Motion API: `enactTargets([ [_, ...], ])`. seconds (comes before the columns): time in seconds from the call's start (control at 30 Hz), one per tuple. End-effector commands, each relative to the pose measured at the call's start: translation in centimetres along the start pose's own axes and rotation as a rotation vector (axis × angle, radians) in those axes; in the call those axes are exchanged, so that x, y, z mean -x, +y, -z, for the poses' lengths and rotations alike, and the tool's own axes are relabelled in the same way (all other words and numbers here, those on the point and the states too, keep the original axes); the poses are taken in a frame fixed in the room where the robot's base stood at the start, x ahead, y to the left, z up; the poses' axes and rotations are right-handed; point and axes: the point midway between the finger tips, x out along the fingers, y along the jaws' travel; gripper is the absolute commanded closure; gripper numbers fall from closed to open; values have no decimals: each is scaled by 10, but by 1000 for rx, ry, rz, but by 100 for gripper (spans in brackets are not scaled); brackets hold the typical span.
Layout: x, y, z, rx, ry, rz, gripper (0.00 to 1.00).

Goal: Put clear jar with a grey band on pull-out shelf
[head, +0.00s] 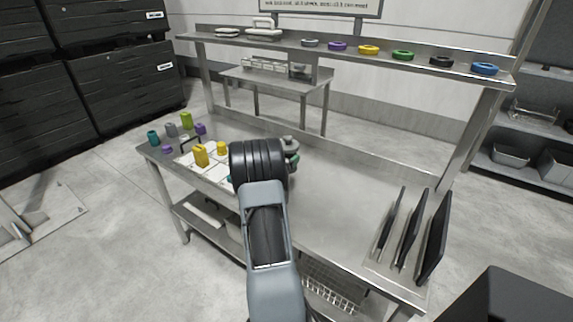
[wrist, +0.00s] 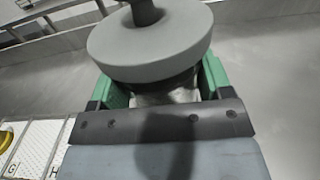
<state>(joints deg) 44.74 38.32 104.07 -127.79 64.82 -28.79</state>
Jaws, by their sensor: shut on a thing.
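My gripper (wrist: 160,88) has green fingers, which are closed on either side of a jar (wrist: 150,45). The jar shows a wide round grey top part with a dark knob; a pale, partly see-through body shows just below it between the fingers. In the head view the jar (head: 290,143) peeks out beyond my arm, above the steel table (head: 330,195). Most of its body is hidden, and I cannot tell whether it touches the table. I cannot tell surely which surface is the pull-out shelf; a wire rack (head: 330,288) sits under the table front.
A white lettered mat (head: 218,172) holds yellow pieces (head: 201,155). Purple, teal, grey and green pieces stand at the table's left end. Upright dark panels (head: 433,238) stand at its right end. An overhead shelf (head: 345,52) carries coloured rings. The table's middle right is clear.

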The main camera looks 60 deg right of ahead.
Motion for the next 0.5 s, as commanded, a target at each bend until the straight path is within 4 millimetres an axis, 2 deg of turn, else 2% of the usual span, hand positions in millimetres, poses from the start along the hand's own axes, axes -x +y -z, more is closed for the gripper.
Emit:
enactTargets([
  [0.2, -1, 1, 26, 1, 0, 1, 70],
  [0.5, -1, 1, 31, 0, -2, 0, 70],
])
